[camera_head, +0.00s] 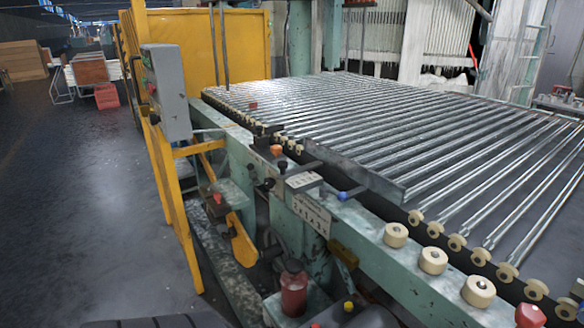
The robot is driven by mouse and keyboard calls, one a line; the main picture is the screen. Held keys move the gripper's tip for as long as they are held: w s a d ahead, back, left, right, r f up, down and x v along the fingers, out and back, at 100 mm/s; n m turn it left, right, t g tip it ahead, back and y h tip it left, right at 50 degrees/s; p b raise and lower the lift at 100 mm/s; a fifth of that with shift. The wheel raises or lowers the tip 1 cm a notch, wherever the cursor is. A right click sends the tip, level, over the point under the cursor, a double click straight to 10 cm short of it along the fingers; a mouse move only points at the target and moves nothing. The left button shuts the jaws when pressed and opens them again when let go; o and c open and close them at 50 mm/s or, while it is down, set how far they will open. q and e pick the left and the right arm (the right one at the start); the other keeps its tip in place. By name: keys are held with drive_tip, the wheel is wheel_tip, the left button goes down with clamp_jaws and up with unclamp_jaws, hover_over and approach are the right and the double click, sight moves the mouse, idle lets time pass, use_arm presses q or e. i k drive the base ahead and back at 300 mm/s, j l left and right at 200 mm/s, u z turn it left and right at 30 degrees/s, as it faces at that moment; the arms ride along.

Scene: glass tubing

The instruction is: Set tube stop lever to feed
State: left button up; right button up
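Several small levers and knobs sit on the green rail along the near side of the glass tubing bed. One is an orange-red knob (276,150), one a black knob (283,166) on a thin stem beside a small box (303,181), and one a short lever with a blue tip (344,196). A pale plate with dark lettering (311,214) hangs below the box; I cannot read it. I cannot tell which of these is the tube stop lever or what setting it has. Neither of my grippers is in view.
Rows of glass tubes (400,130) lie across the bed, with cream rollers (433,260) along its edge. A grey control box (167,92) stands on a yellow frame (171,200) at left. A red cylinder (294,290) is low in front. Open floor (80,200) lies left.

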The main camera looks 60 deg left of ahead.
sight(250, 167)
drive_tip(key=u, duration=0.45)
drive_tip(key=k+u, duration=0.1)
drive_tip(key=u, duration=1.2)
drive_tip(key=j+u, duration=0.1)
drive_tip(key=u, duration=0.35)
drive_tip(key=i+j+u, duration=0.15)
drive_tip(key=i+j, duration=0.6)
drive_tip(key=i, duration=0.05)
